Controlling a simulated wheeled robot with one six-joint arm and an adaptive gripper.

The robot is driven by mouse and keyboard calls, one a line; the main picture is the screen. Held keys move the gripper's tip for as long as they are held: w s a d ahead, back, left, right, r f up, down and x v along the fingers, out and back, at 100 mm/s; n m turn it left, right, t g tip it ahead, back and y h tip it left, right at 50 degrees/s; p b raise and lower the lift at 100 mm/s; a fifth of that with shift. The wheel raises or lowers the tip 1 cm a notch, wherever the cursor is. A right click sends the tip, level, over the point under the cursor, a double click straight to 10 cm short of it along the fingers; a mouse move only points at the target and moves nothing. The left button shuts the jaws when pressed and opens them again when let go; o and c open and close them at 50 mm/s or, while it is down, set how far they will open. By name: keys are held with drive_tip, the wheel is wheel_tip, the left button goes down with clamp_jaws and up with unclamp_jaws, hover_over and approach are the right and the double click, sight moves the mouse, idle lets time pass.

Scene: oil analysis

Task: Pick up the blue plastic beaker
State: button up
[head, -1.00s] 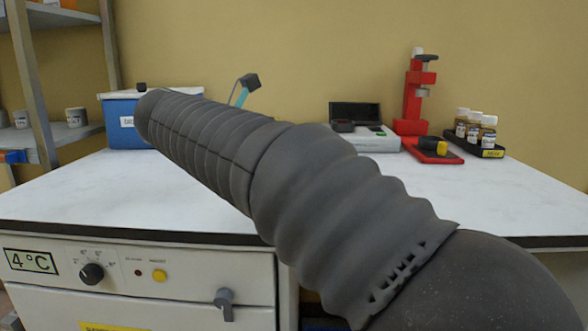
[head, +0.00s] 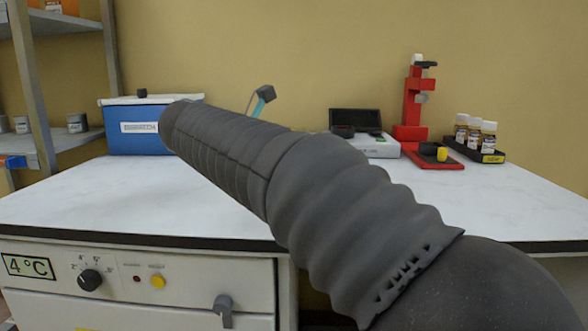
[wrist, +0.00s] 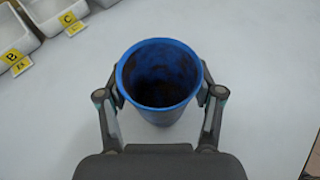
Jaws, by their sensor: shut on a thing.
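The blue plastic beaker (wrist: 160,112) is in the middle of the wrist view, seen from above into its dark inside. My gripper (wrist: 160,98) has one finger on each side of the beaker, near its rim, and is shut on it. The beaker's underside is hidden, so I cannot tell whether it touches the white bench top. In the head view my dark sleeved arm hides the gripper and the beaker.
White trays with yellow labels B (wrist: 14,60) and C (wrist: 70,22) lie at the upper left of the wrist view. On the white bench (head: 90,195) stand a blue DISPATCH box (head: 135,140), a red stand (head: 412,105) and a black rack of bottles (head: 490,156).

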drive_tip(key=shift+r, duration=0.5)
drive_tip(key=s+d+r+p, duration=0.2)
drive_tip(key=s+d+r, duration=0.1)
drive_tip(key=d+r, duration=0.7)
drive_tip(key=shift+d, duration=0.7)
drive_tip(key=shift+a, duration=0.1)
